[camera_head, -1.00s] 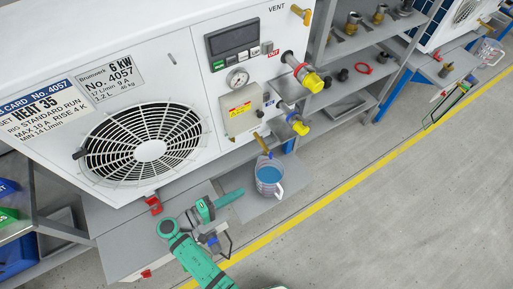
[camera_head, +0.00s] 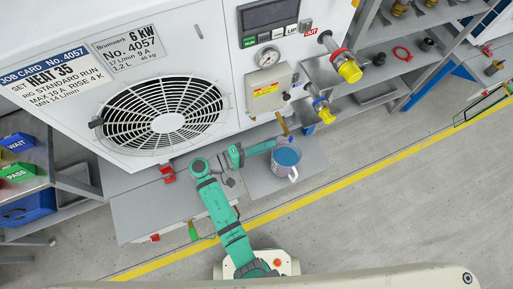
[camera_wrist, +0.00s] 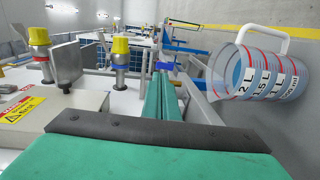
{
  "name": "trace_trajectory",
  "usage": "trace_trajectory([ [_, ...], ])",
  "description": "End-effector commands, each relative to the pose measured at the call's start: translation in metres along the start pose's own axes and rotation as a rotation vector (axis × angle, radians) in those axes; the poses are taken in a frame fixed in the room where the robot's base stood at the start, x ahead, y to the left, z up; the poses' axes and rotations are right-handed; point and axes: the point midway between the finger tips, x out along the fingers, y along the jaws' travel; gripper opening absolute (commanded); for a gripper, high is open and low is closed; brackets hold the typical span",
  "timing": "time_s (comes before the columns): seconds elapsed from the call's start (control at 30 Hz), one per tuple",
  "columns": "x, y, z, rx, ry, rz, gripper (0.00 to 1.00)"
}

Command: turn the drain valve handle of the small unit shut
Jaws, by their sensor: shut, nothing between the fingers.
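The white unit labelled 6 kW No. 4057 (camera_head: 215,50) stands at the upper left of the head view. A brass-coloured drain spout or handle (camera_head: 283,124) slants down from its lower front, above a clear jug (camera_head: 287,160) of blue liquid. I cannot tell handle from spout at this size. My gripper (camera_head: 272,146) is shut and empty, its green fingers pointing right, close to the brass part and the jug's left rim. In the wrist view the shut fingers (camera_wrist: 166,95) point away, with the jug (camera_wrist: 262,75) to their right. The brass part is not clear there.
Yellow-capped ports (camera_head: 348,70) and (camera_head: 324,112) stick out right of the grey box (camera_head: 268,90). Shelves (camera_head: 395,60) stand at right. The jug rests on a grey plate (camera_head: 310,165). Open floor lies beyond the yellow line (camera_head: 400,155).

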Motion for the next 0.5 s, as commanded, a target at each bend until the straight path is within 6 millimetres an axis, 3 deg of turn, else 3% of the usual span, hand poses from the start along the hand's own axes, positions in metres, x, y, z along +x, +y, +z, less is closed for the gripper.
trace_trajectory([
  [0.2,0.039,0.000,0.002,0.001,-0.009,0.000,0.00],
  [0.5,0.060,0.000,0.002,0.000,-0.007,0.000,0.00],
])
